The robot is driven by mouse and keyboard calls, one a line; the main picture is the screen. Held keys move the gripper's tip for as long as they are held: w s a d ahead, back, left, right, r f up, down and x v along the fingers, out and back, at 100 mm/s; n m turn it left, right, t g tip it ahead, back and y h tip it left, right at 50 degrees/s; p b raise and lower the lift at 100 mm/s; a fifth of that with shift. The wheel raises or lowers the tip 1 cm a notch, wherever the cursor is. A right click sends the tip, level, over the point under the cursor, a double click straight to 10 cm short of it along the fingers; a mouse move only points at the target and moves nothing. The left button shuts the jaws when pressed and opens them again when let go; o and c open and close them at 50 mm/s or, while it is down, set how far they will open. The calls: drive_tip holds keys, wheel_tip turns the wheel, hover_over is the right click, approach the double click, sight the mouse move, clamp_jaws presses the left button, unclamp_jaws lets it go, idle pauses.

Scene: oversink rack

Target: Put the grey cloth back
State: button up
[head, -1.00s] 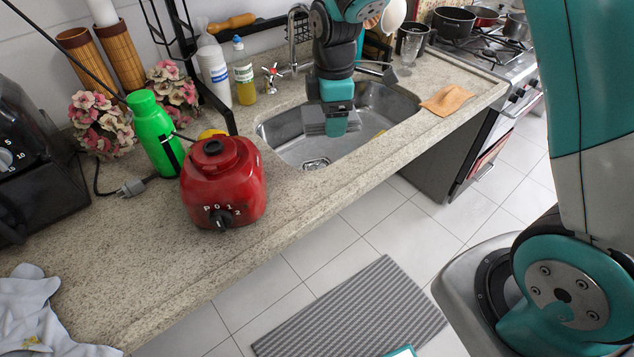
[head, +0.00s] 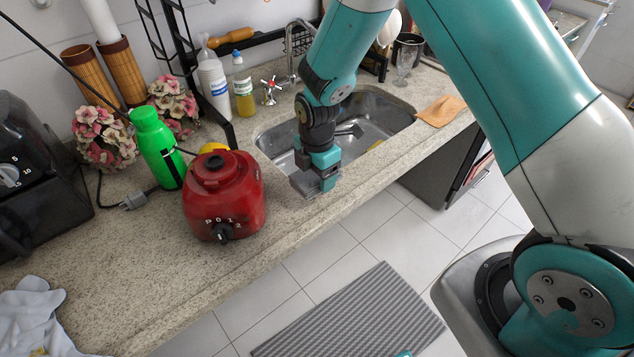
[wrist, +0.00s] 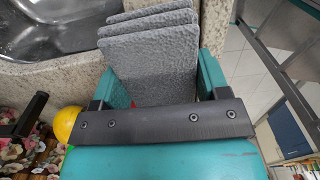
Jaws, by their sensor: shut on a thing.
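My gripper (head: 322,180) is shut on the grey cloth (head: 304,187), a folded, layered grey piece. The gripper points down over the counter's front strip, between the sink and the red blender base. In the wrist view the cloth (wrist: 150,62) shows rough, stacked layers between the teal fingers (wrist: 162,85). Its lower part is hidden by the gripper body. I cannot tell from the head view whether the cloth touches the counter.
The steel sink (head: 375,108) is just behind the gripper. The red blender base (head: 224,197) stands close on the left. An orange-brown cloth (head: 441,110) lies right of the sink. A striped mat (head: 350,318) is on the floor. The counter (head: 130,265) has free room at front left.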

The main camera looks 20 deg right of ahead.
drive_tip(key=shift+f+p, duration=0.4)
drive_tip(key=shift+f, duration=1.9)
drive_tip(key=shift+f, duration=0.2)
drive_tip(key=o, duration=0.6)
drive_tip(key=shift+r, duration=0.1)
